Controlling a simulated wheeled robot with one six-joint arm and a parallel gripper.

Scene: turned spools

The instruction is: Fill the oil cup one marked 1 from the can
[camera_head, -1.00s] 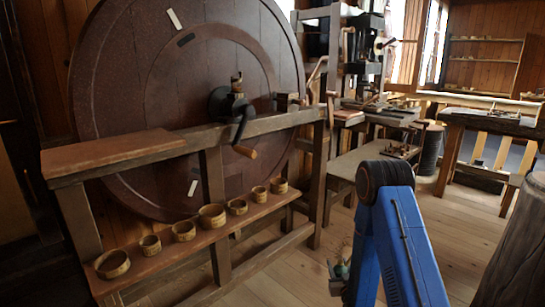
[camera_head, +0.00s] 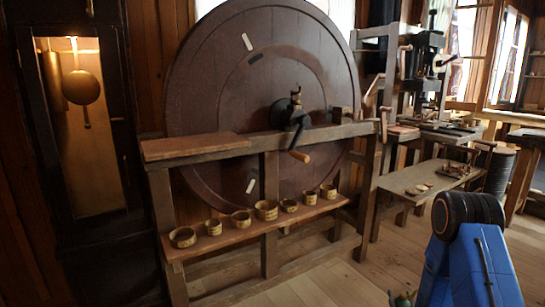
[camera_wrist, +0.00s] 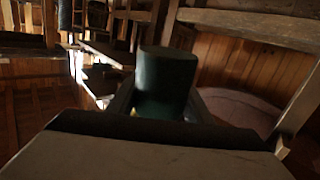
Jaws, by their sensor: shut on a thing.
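My gripper (camera_wrist: 160,116) is shut on a dark green cylindrical can (camera_wrist: 166,78), which stands up between the fingers in the wrist view. In the head view only a small greenish part of what I hold (camera_head: 402,299) shows at the bottom edge, beside my blue arm. A small metal fitting (camera_head: 296,95) sits on top of the dark bearing at the hub of the big wheel. It may be an oil cup, but no mark can be read on it. My gripper is well apart from it.
The big dark wheel (camera_head: 225,80) stands behind a wooden frame (camera_head: 330,133) with a cranked handle (camera_head: 299,155). Several turned wooden rings or cups line its lower shelf (camera_head: 236,234). A low bench (camera_head: 405,183) stands right. Floor (camera_head: 345,280) in front is clear.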

